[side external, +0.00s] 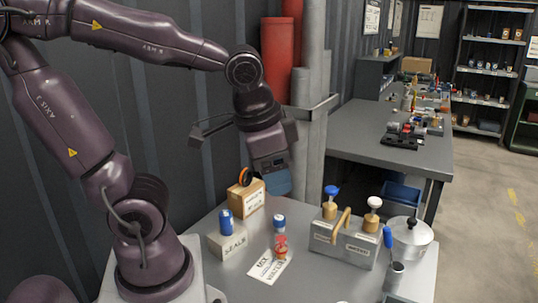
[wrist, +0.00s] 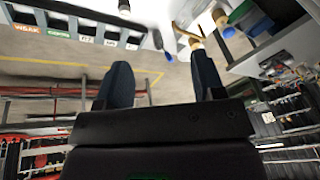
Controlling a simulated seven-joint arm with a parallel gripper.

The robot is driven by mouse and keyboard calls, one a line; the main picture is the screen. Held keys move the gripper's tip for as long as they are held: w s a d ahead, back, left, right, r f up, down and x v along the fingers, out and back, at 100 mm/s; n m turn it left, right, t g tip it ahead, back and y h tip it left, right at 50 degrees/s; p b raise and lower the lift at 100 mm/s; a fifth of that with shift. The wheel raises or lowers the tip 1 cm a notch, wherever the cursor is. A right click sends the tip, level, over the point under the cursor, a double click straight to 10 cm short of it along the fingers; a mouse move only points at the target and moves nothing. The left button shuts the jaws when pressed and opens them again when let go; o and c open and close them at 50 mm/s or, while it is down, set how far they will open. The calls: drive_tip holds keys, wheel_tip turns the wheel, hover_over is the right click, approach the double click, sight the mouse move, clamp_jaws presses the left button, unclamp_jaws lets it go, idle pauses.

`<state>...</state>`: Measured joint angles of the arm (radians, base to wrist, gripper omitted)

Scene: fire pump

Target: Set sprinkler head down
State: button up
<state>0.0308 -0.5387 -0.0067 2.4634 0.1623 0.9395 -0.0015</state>
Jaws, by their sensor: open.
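A small red and copper-coloured piece (side external: 281,248), which looks like the sprinkler head, stands upright on a white printed card (side external: 266,267) on the grey table. My gripper (side external: 278,184) is well above and behind it, apart from it and seen partly edge-on. In the wrist view my gripper (wrist: 163,78) has its two dark fingers spread wide with nothing between them. I cannot make out the sprinkler head in the wrist view.
A grey box marked SEALS (side external: 228,243) with a blue-capped item stands left of the card. A cardboard box (side external: 246,196) is behind it. A grey block with knobs (side external: 342,243) and a silver pot (side external: 410,238) stand right. Red and grey pipes (side external: 277,55) rise behind my arm.

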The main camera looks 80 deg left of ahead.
drive_tip(key=r, duration=0.1)
drive_tip(key=s+d+r+t+h, duration=0.1)
drive_tip(key=r+n+t, duration=0.1)
drive_tip(key=shift+s+d, duration=0.15)
drive_tip(key=shift+d, duration=0.1)
